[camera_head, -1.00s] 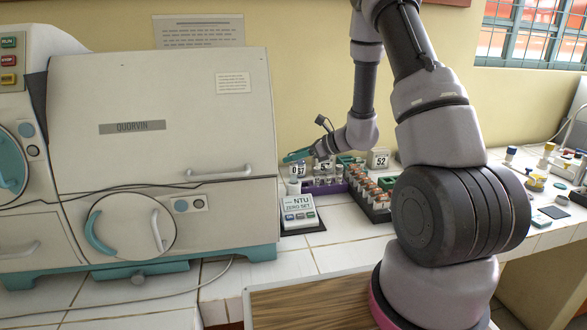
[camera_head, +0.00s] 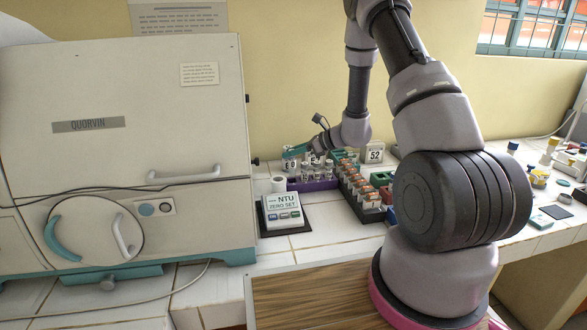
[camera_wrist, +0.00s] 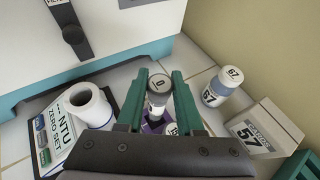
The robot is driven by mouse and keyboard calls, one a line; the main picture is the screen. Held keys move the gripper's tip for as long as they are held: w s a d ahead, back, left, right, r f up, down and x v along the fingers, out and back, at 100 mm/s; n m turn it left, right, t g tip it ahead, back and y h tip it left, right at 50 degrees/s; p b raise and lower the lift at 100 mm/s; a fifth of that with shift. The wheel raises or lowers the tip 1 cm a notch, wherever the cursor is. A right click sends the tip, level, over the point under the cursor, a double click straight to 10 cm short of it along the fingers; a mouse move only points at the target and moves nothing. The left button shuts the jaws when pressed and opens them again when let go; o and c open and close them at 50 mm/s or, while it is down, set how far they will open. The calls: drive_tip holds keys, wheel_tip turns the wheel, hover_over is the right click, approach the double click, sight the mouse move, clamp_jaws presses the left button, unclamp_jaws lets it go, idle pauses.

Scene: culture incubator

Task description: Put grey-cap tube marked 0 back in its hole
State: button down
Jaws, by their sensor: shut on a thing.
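The grey-cap tube marked 0 (camera_wrist: 159,88) stands between the green fingers of my gripper (camera_wrist: 166,78) in the wrist view. The fingers are shut on it near its cap, which faces the camera. A purple rack (camera_wrist: 152,128) shows in part below the tube; my gripper hides most of it. In the head view the purple rack (camera_head: 318,185) stands behind the NTU meter, with several small vials in it. My gripper (camera_head: 292,152) is above its left end there. The frames do not show whether the tube's lower end is inside a hole.
The NTU meter (camera_head: 283,208) and a white cylinder (camera_wrist: 91,107) are close on the left. The big incubator (camera_head: 120,140) walls off the left side. A bottle marked 67 (camera_wrist: 218,90) and a box marked 57 (camera_wrist: 262,130) stand right. A rack of orange-topped vials (camera_head: 358,188) adjoins the purple one.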

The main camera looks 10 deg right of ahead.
sight(293, 176)
drive_tip(key=shift+f, duration=2.35)
drive_tip(key=shift+f, duration=0.4)
drive_tip(key=c, duration=0.5)
unclamp_jaws()
drive_tip(key=shift+s+f, duration=0.15)
drive_tip(key=shift+f, duration=0.05)
drive_tip(key=shift+c, duration=0.2)
